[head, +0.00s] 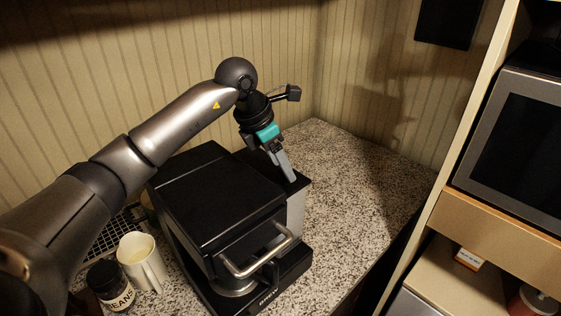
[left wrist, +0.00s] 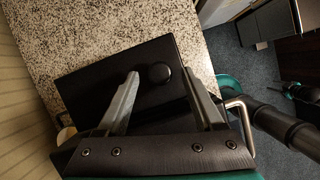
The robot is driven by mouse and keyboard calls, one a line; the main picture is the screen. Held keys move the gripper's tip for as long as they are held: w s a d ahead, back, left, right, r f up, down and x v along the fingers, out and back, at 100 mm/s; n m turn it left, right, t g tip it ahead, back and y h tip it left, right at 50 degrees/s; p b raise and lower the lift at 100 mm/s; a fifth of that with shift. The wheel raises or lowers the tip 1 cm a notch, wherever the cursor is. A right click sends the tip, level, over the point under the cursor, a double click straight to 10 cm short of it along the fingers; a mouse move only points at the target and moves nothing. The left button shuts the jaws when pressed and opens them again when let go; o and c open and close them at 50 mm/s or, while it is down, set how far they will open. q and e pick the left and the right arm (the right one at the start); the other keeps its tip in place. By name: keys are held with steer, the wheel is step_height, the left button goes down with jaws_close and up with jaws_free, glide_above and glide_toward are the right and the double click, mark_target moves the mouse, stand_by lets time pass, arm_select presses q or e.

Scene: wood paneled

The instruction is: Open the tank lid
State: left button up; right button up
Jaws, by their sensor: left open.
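The black coffee machine (head: 215,190) stands on the speckled counter. At its right side is the tank (head: 297,212), a grey box under a flat black lid (head: 301,182). In the left wrist view the lid (left wrist: 100,72) is a dark slab with a round black knob (left wrist: 158,73). My left gripper (head: 288,176) points down over the lid, fingers apart and empty. In the left wrist view its fingertips (left wrist: 162,76) lie on either side of the knob in the picture. I cannot tell whether they touch the lid.
A white mug (head: 140,258) and a dark beans jar (head: 108,284) stand left of the machine. A metal handle (head: 262,257) sticks out at its front. The counter (head: 365,195) is free to the right, up to a shelf unit with a microwave (head: 520,140).

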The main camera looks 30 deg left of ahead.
arm_select(q)
jaws_close()
stand_by(0.3)
steer(key=shift+r, duration=0.1)
stand_by(0.9)
